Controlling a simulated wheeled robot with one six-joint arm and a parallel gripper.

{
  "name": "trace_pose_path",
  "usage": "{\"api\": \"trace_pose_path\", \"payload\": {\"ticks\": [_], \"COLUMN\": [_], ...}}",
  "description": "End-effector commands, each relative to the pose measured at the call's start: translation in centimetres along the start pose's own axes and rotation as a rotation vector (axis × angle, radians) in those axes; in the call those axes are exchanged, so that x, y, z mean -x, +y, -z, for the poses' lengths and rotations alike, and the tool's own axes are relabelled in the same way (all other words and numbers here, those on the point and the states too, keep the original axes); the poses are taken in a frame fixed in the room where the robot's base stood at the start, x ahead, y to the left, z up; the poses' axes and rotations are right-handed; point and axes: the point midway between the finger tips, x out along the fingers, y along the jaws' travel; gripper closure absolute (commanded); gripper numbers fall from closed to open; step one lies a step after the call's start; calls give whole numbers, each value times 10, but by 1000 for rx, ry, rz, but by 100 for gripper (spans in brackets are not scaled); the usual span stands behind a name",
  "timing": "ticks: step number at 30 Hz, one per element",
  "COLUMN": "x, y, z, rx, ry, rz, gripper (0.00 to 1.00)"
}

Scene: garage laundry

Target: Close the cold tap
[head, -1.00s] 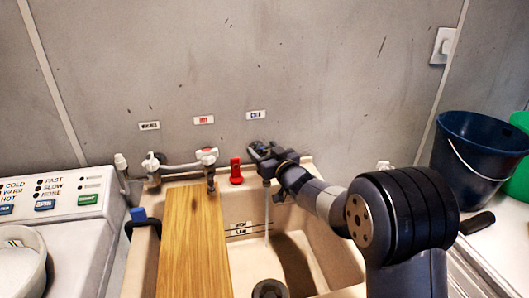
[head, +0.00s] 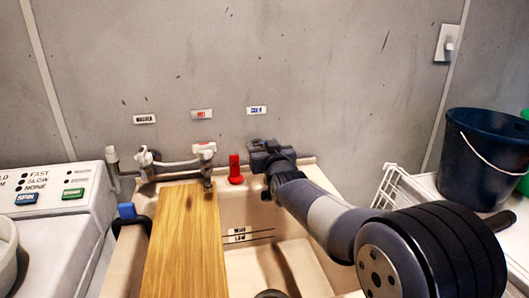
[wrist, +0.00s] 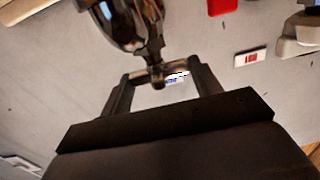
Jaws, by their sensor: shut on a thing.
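The cold tap (wrist: 122,22) is a chrome tap in the wrist view, with its handle between my gripper's fingers (wrist: 158,78). The blue label (head: 256,110) is on the wall above it. In the head view my gripper (head: 262,152) is at the tap over the back rim of the sink (head: 308,165) and hides most of the tap. My gripper is shut on the tap handle. No water stream shows below the tap now.
A red object (head: 235,172) stands on the rim just left of my gripper. Another tap (head: 204,152) is further left under a red label (head: 202,114). A wooden board (head: 187,240) covers the sink's left part. A dark bucket (head: 482,160) and white rack (head: 390,188) are right.

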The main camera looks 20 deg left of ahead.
Motion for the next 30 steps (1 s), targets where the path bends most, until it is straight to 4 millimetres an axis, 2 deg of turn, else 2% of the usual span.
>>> {"api": "trace_pose_path", "payload": {"ticks": [1, 21, 22, 30], "x": [0, 0, 0, 0], "y": [0, 0, 0, -1], "z": [6, 4, 4, 2], "rx": [-3, -1, -1, -1], "ry": [12, 3, 3, -2], "rz": [-9, -57, -57, -55], "gripper": [63, 63, 39, 18]}}
